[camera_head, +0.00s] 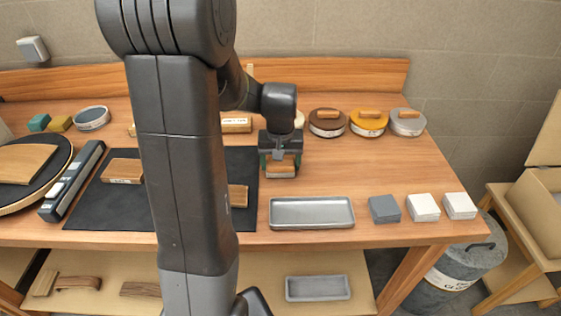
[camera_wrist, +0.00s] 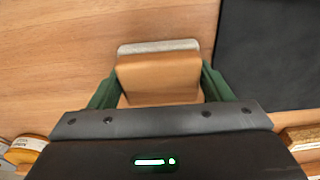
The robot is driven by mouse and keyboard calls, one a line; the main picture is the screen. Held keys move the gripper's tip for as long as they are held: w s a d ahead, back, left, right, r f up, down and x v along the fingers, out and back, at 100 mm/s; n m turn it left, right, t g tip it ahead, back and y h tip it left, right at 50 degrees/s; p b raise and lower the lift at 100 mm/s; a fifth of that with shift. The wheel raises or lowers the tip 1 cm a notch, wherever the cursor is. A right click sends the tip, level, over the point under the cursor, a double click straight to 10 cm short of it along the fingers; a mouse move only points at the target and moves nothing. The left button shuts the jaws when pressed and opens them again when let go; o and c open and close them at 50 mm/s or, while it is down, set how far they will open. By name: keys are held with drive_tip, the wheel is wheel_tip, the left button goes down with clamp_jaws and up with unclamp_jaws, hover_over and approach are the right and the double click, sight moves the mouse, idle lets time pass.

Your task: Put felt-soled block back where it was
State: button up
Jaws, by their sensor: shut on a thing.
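My gripper (camera_head: 280,168) is shut on a tan wooden block with a pale grey layer along one face, the felt-soled block (camera_head: 281,170). In the wrist view the block (camera_wrist: 158,75) sits between the two green fingers of my gripper (camera_wrist: 157,88), with its grey layer at the far edge. In the head view the block is over the bare wood of the table, right of the black mat. I cannot tell whether it touches the table.
A black mat (camera_head: 110,203) lies to the left, with wooden pieces on it. A metal tray (camera_head: 312,226) lies in front. Grey and white blocks (camera_head: 384,209) stand at the front right. Round lidded tins (camera_head: 327,128) stand at the back right. Bare table shows right of my gripper.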

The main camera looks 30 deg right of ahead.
sight(280, 164)
drive_tip(key=shift+f, duration=0.2)
drive_tip(key=o, duration=0.9)
drive_tip(key=shift+r, duration=0.1)
drive_tip(key=r, duration=0.8)
drive_tip(key=s+r, duration=0.1)
drive_tip(key=r, duration=0.3)
drive_tip(key=shift+s+a+r, duration=0.1)
drive_tip(key=shift+a, duration=0.2)
drive_tip(key=shift+o, duration=0.6)
